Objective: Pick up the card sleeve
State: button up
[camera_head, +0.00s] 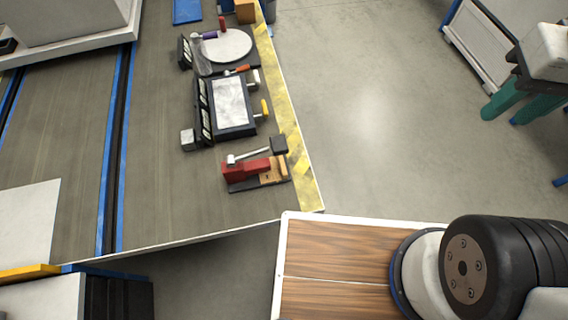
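I cannot tell for sure which thing is the card sleeve. A flat blue rectangular piece (187,11) lies on the grey workbench (165,150) at the top edge of the picture, partly cut off; it may be the sleeve, but it is too small to tell. My gripper is not in view. Only a thick black and white part of my own arm shows at the lower right, and nothing held is visible.
On the bench stand a red clamp-like fixture (246,170) with an orange block, a black-framed pale panel (230,101), a round white plate (227,46) and a small grey cube (188,139). Yellow hazard tape (288,118) marks the bench edge. Open floor (385,110) lies right.

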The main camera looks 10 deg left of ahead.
aim_at(279, 172)
jog(key=z, duration=1.6)
jog(key=i, duration=1.8)
jog(key=u, duration=4.05)
